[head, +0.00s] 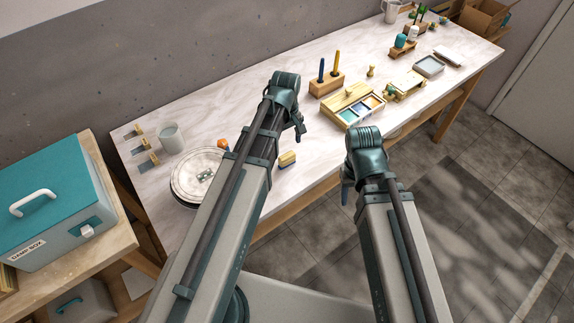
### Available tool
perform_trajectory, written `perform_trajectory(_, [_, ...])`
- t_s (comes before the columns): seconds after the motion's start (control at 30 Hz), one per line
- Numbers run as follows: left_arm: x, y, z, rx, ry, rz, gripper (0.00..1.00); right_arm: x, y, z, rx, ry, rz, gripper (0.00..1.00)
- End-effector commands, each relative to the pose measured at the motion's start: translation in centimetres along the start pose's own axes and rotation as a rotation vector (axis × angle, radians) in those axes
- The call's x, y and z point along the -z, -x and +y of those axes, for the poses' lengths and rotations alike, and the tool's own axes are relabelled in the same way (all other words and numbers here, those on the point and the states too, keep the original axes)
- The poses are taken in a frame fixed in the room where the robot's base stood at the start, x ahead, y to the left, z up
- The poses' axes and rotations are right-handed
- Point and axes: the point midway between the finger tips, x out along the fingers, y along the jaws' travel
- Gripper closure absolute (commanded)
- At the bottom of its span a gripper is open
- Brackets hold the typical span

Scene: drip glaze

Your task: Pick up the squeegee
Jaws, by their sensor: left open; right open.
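A small yellow block with a dark lower edge (287,159) lies on the near part of the table, right of the round turntable; it may be the squeegee, but it is too small to tell. My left gripper (299,130) hangs above the table, beyond that block and apart from it. Its fingers are small and partly hidden by the wrist, with nothing seen in them. My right gripper (346,192) is in front of the table's near edge, over the floor side, pointing down, with nothing seen in it.
A round turntable (186,178) and a grey mug (171,138) stand at the left. A wooden holder (326,84) with two upright tools and a wooden tray of coloured glazes (338,116) are at the middle. A teal-lidded damp box (50,178) stands on a side bench.

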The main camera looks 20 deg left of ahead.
Motion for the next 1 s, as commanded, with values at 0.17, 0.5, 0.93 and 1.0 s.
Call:
perform_trajectory(0.17, [0.0, -3.2, 0.0, 0.0, -0.001, 0.0, 0.0, 0.2, -3.2, -0.3, 0.0, 0.0, 0.0, 0.5])
perform_trajectory(0.5, [0.0, -3.8, 0.1, 0.0, -0.001, 0.0, 0.0, 0.2, -3.8, -0.4, 0.0, 0.0, 0.0, 0.5])
perform_trajectory(0.93, [0.2, -8.3, 0.5, 0.0, -0.001, 0.0, 0.0, 0.5, -8.3, -0.8, 0.0, 0.0, 0.0, 0.5])
perform_trajectory(1.0, [0.2, -8.9, 0.5, 0.0, -0.001, 0.0, 0.0, 0.5, -8.8, -0.8, 0.0, 0.0, 0.0, 0.5])
